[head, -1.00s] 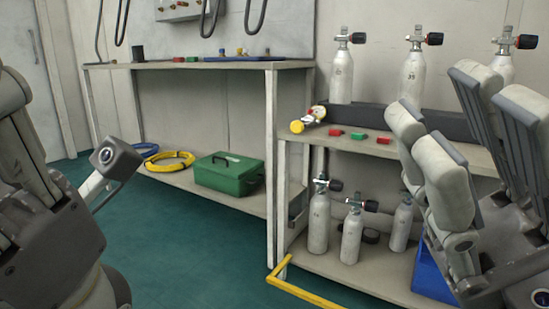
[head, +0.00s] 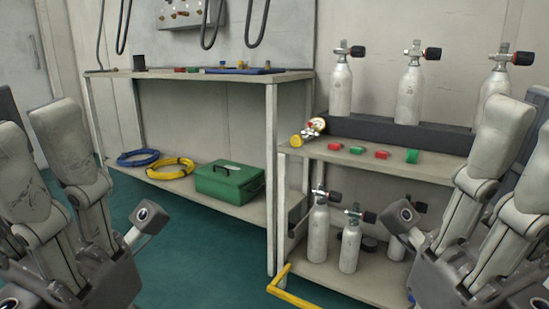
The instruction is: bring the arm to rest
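My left gripper (head: 32,122) is at the lower left, its fingers pointing up with a gap between them. It looks open and holds nothing visible. My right gripper (head: 526,122) is at the lower right, also with fingers up and apart. It looks open and empty, in front of the right end of the shelf unit (head: 445,171). Its wrist hides part of the lower shelf. Neither gripper appears to touch anything.
White cylinders (head: 409,90) stand in a dark rack on the shelf unit, with others (head: 319,233) below. A gauge piece (head: 314,127) and small red and green blocks (head: 357,150) lie in front. The bench (head: 200,75) holds a green box (head: 228,183) and hoses (head: 171,169) below. A yellow rail (head: 292,297) borders clear floor.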

